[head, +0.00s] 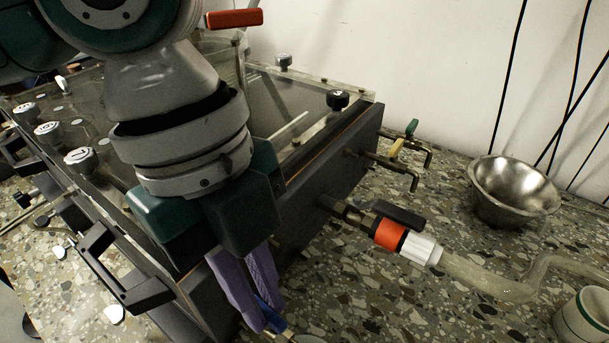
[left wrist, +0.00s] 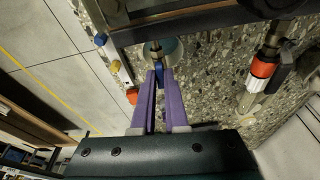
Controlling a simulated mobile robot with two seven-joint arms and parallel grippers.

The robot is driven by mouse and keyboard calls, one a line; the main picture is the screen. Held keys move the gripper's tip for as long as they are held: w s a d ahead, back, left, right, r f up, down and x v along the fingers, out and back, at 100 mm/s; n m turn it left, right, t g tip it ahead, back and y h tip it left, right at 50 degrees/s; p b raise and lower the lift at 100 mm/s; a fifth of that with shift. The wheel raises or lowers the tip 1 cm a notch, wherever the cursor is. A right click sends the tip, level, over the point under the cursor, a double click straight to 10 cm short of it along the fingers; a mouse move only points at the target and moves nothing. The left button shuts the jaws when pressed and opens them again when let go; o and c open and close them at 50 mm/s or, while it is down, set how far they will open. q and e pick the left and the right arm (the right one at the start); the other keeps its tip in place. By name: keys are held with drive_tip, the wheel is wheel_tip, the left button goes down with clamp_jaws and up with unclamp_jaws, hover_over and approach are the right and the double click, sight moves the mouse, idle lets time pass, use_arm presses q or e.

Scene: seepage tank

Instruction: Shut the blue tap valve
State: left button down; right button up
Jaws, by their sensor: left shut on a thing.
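The blue tap valve's handle (head: 270,313) shows low in the head view, at the lower front corner of the dark tank (head: 345,150). My left gripper (head: 263,318), with purple fingers, reaches down in front of the tank and is shut on that handle. In the left wrist view the blue handle (left wrist: 158,74) sits between the purple fingertips (left wrist: 160,82). The fingers and gripper body hide most of the valve, so its exact angle is hard to tell. My right gripper is not in view.
On the tank's right side are a black-handled valve (head: 398,214) with a red and white hose fitting (head: 405,241), and yellow (head: 396,148) and green (head: 411,128) taps. A metal bowl (head: 513,190) and a cup (head: 588,318) stand on the speckled counter (head: 450,320).

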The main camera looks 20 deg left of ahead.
use_arm(q)
drive_tip(key=m, duration=0.3)
drive_tip(key=shift+g, duration=0.3)
drive_tip(key=shift+w+y, duration=0.1)
drive_tip(key=shift+y, duration=0.2)
